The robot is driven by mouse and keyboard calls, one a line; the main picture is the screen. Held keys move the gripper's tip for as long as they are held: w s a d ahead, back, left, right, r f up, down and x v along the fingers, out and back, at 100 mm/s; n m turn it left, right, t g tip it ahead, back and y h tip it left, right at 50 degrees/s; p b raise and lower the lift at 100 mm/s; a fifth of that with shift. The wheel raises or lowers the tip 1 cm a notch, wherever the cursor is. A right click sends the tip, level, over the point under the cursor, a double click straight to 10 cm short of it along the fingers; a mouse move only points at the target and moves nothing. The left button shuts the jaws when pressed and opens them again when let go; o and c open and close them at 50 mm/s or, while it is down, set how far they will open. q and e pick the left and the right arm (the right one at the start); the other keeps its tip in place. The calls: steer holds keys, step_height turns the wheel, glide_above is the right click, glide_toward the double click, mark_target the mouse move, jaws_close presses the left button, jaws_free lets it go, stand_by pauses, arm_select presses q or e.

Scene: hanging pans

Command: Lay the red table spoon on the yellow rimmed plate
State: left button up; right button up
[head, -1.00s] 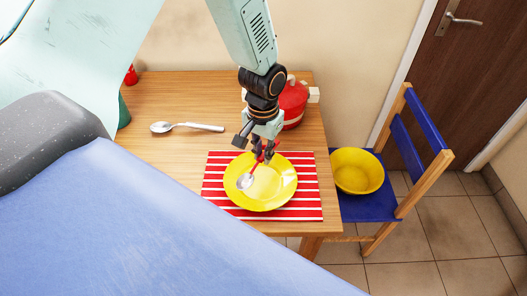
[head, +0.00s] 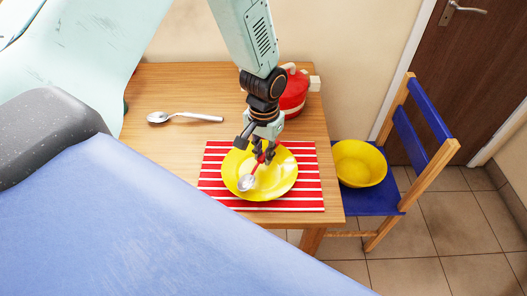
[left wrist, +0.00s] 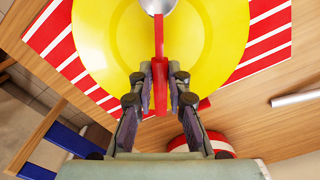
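The red table spoon has a red handle (left wrist: 160,62) and a silver bowl (head: 246,183). My left gripper (head: 264,152) has its fingers on both sides of the handle, and in the left wrist view (left wrist: 160,78) they appear closed on it. The spoon slants over the yellow rimmed plate (head: 283,178), bowl end lower, over the plate's near left part in the head view. I cannot tell whether the bowl touches the plate. The plate also shows in the left wrist view (left wrist: 110,40). My right gripper is not in view.
The plate sits on a red-and-white striped mat (head: 308,200) near the wooden table's (head: 165,92) right edge. A silver spoon with a pale handle (head: 185,117) lies left. A red pot (head: 293,95) stands behind my gripper. A blue chair (head: 365,205) holds a yellow bowl (head: 359,163).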

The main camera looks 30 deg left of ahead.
mark_target(263, 156)
arm_select(q)
steer(key=shift+o, duration=1.4)
steer(key=shift+a, duration=0.1)
steer(key=shift+o, duration=0.8)
steer(key=shift+s, duration=0.15)
steer(key=shift+r, duration=0.1)
steer(key=shift+w+r, duration=0.2)
steer(key=shift+r, duration=0.1)
step_height(263, 156, up, 11)
steer(key=shift+s+r, duration=0.2)
steer(key=shift+s, duration=0.05)
